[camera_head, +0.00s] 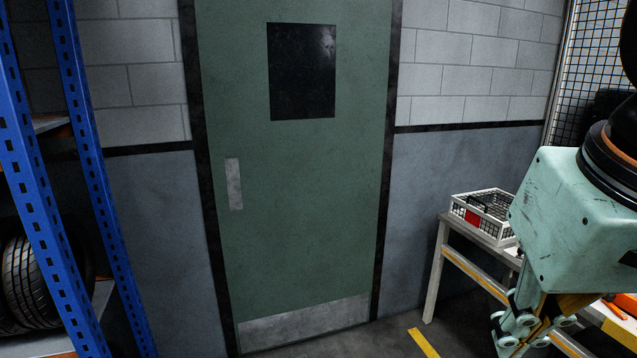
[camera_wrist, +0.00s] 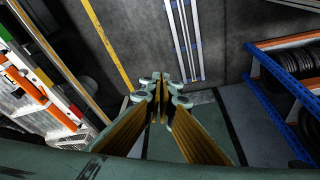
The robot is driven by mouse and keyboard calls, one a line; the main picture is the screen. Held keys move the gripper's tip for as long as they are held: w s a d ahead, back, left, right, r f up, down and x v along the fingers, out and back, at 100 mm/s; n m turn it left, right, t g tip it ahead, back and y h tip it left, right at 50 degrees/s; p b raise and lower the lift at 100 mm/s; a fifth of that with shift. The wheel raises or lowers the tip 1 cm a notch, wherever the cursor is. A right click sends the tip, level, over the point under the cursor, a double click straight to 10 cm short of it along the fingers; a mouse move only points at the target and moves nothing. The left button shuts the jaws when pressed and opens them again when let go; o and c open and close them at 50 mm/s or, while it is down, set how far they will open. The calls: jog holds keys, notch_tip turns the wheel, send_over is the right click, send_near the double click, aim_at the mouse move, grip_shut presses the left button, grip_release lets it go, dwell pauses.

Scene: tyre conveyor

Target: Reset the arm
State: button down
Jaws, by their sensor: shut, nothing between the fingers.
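My gripper (camera_wrist: 162,80) is in the lower middle of the wrist view, with its green and yellow fingers brought together and nothing between them. It hangs in free space above the dark floor (camera_wrist: 225,35). In the head view, my arm's pale green wrist housing is at the right edge, and part of my gripper (camera_head: 517,328) shows below it, in front of the white table (camera_head: 432,275). The rest of the arm is cut off by the picture's right edge.
A green door (camera_head: 300,200) with a dark window is in the middle. A blue rack (camera_head: 75,150) with tyres (camera_head: 25,275) stands at left. A white wire basket (camera_head: 484,214) sits on the table at right.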

jog(key=shift+n, duration=0.5)
jog(key=shift+s+a+f, duration=0.25)
jog(key=shift+s+f, duration=0.1)
jog(key=shift+s, duration=0.4)
jog(key=shift+s+a+f, duration=0.25)
jog(key=shift+s+f, duration=0.1)
jog(key=shift+s, duration=0.35)
jog(key=shift+s+a+f, duration=0.25)
jog(key=shift+s+f, duration=0.1)
jog(key=shift+s, duration=0.4)
jog(key=shift+d, duration=0.1)
